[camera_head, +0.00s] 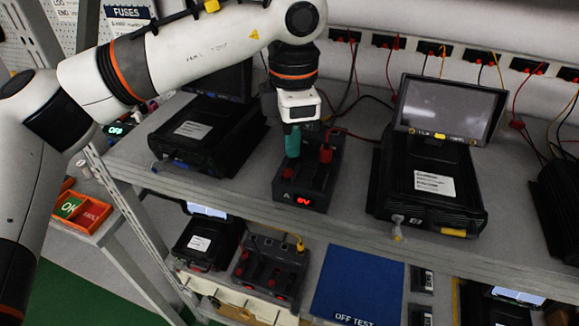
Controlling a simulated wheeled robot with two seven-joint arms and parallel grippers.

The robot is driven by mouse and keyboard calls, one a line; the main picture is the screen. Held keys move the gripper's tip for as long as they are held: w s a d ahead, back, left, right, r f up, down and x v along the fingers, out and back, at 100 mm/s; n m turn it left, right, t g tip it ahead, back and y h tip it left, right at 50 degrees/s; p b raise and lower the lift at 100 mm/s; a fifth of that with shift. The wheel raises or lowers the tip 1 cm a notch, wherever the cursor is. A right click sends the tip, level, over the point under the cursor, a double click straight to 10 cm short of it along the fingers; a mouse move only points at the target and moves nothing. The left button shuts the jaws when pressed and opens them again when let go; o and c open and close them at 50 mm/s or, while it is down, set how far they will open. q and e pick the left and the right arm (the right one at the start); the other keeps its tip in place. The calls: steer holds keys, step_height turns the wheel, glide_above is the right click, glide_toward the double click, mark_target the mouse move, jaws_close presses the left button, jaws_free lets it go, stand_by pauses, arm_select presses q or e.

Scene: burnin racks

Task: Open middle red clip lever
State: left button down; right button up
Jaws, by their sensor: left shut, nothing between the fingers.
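A dark power fixture (313,180) with a lit red display (303,200) stands on the upper shelf. A red clip lever (326,154) stands up on its right side, and a smaller red part (288,172) shows near its front left. My left gripper (292,153) has teal fingers that are shut and empty. It points down over the fixture, just left of the red lever; I cannot tell whether they touch. The gripper and wrist hide the fixture's back left part. My right gripper is out of view.
Black units with screens stand left (207,130) and right (428,180) of the fixture. Another fixture (270,268) and a blue mat (357,285) are on the lower shelf. An orange tray (82,213) is at the left. Cables hang behind the upper shelf.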

arm_select(q)
steer(key=shift+f+b, duration=0.75)
steer(key=shift+f, duration=0.2)
steer(key=shift+r, duration=0.1)
steer(key=shift+r+p, duration=1.55)
steer(key=shift+r, duration=0.95)
steer(key=shift+f, duration=0.1)
